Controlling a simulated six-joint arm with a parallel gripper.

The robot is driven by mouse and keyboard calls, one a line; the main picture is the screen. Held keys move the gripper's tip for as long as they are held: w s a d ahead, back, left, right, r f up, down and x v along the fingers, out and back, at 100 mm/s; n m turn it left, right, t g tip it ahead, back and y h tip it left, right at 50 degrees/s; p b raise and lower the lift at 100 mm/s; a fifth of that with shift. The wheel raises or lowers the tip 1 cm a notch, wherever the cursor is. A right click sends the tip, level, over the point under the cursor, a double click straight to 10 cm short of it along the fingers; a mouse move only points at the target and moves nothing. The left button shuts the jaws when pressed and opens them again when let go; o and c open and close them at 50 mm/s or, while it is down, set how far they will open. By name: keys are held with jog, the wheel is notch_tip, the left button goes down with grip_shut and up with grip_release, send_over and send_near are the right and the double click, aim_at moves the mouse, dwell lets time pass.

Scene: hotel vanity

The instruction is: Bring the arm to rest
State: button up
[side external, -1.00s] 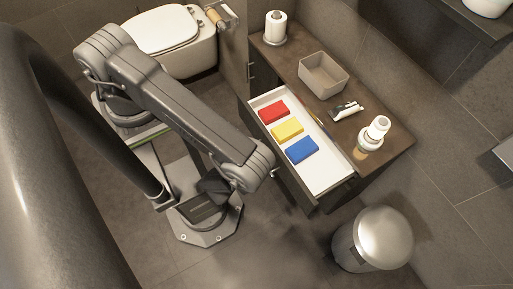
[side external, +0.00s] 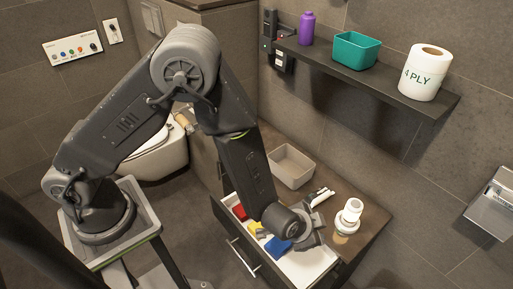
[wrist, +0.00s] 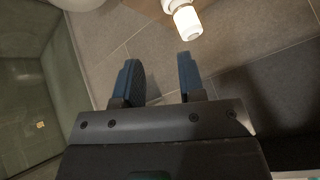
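My gripper shows in the wrist view (wrist: 160,75) with its two dark fingers apart and nothing between them. In the side external view, my arm reaches over the open drawer (side external: 316,268), and its wrist covers part of the drawer. The fingertips are not clear there. A red block (side external: 239,211), a yellow block (side external: 255,228) and a blue block (side external: 277,246) lie in the drawer. My arm partly hides them.
On the counter are a grey bin (side external: 292,167), a small black-and-white item (side external: 322,196) and a white stacked item (side external: 349,214). A wall shelf (side external: 365,84) holds a purple bottle (side external: 306,28), a teal tub (side external: 355,50) and a paper roll (side external: 425,72). A toilet (side external: 165,155) stands behind.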

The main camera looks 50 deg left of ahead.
jog(key=s+a+r+n+g+h, duration=0.1)
jog(key=a+r, duration=0.2)
jog(key=r, duration=0.6)
jog(key=s+a+r+h, duration=0.1)
jog(key=a+r, duration=0.3)
jog(key=r, duration=0.6)
jog(key=s+a+r+n+y, duration=0.1)
jog(key=s+a+r+n, duration=0.1)
jog(key=s+a+r, duration=0.3)
jog(key=s+a+r+n+g+y, duration=0.1)
jog(key=s+a+r, duration=0.4)
jog(key=s+a, duration=0.5)
jog(key=shift+s+r+n+y, duration=0.3)
jog(key=shift+s+r+n, duration=0.1)
jog(key=shift+n, duration=0.5)
